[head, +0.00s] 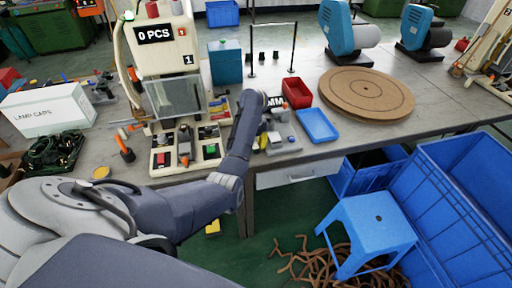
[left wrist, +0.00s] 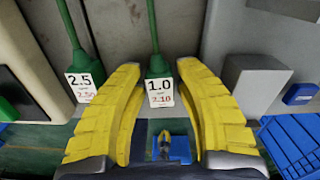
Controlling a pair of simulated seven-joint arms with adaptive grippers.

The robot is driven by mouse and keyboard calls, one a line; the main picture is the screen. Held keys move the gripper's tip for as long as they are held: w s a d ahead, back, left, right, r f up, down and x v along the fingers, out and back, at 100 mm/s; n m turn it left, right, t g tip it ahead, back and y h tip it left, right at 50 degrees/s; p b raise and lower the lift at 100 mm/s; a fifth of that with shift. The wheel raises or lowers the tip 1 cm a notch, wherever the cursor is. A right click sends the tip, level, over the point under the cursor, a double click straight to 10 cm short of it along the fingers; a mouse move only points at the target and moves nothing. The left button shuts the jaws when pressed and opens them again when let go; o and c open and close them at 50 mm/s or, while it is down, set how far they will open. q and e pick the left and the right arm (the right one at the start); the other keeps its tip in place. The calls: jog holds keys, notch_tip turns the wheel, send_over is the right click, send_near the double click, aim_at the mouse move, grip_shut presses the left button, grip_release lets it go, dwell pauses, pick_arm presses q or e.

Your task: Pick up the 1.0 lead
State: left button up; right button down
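The 1.0 lead (left wrist: 158,62) has a green plug end, a green cable running up and a white label reading 1.0. It hangs between the yellow fingers of my left gripper (left wrist: 160,75) in the left wrist view. The fingers are spread on either side of the lead, and I cannot tell if either touches it. In the head view my left gripper (head: 263,140) is at the bench's front edge, partly hidden by my own arm. The lead cannot be made out there. My right gripper is in neither view.
A green 2.5 lead (left wrist: 80,72) hangs just left of the left finger. A grey block (left wrist: 253,85) stands close on the right. A blue tray (head: 317,125) and red bin (head: 297,92) sit right of the gripper. The moulding machine (head: 172,90) stands left.

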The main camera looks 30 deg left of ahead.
pick_arm(q)
jog(key=shift+c, duration=0.3)
grip_shut()
jog(key=shift+r, duration=0.1)
